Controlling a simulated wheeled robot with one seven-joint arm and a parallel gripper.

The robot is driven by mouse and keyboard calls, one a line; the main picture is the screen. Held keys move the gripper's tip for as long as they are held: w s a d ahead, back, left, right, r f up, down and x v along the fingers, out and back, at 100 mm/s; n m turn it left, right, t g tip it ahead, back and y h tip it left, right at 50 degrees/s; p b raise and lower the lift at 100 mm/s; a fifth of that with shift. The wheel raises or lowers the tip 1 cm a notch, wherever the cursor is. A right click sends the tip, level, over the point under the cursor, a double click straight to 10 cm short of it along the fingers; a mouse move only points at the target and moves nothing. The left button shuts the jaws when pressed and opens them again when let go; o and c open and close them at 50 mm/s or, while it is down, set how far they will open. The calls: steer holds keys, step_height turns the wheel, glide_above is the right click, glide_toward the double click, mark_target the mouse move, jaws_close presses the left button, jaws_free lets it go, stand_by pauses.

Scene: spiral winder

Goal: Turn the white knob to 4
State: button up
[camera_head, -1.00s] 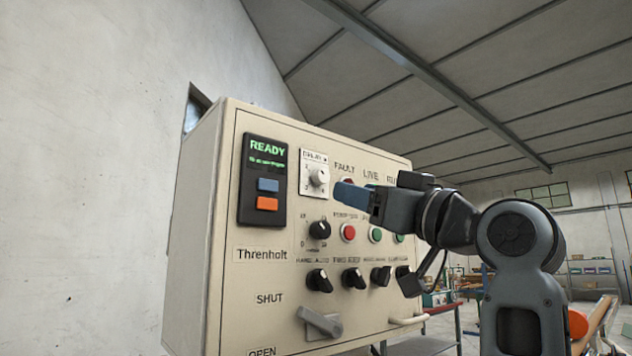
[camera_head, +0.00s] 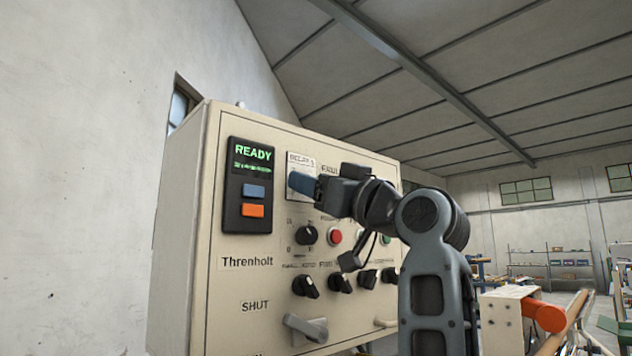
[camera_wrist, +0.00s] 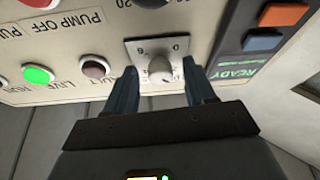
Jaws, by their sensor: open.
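The white knob (camera_wrist: 160,70) sits on a pale plate (camera_wrist: 148,50) marked with digits. In the wrist view the knob lies between the tips of my gripper (camera_wrist: 163,90), whose two blue fingers are apart, one on each side of it. I cannot tell whether either finger touches it. In the head view my gripper (camera_head: 301,183) is in front of the lower part of the knob's plate (camera_head: 300,160) and hides the knob. The knob's pointer setting is not clear.
The beige panel (camera_head: 235,310) also carries a READY display (camera_head: 253,153), blue and orange buttons, a black knob (camera_head: 307,235) below the plate, a red button (camera_head: 336,236), several black switches and a grey SHUT lever (camera_head: 305,328). A dark lamp (camera_wrist: 95,66) is beside the plate.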

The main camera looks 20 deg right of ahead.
steer(key=shift+c, duration=0.3)
jaws_close()
steer(key=shift+m, duration=0.3)
steer(key=shift+s+a+r+m+g+h, duration=0.1)
steer(key=shift+m+g+h, duration=0.3)
steer(key=shift+m+h, duration=2.25)
steer(key=shift+w+a+r+m+g+h, duration=0.15)
steer(key=shift+m+g+h, duration=0.25)
steer(key=shift+m, duration=4.4)
steer(key=shift+s+a+m+g+h, duration=0.15)
steer(key=shift+m+g+h, duration=0.25)
steer(key=shift+m+h, duration=2.25)
steer(key=m+y, duration=0.2)
steer(key=shift+m, duration=0.3)
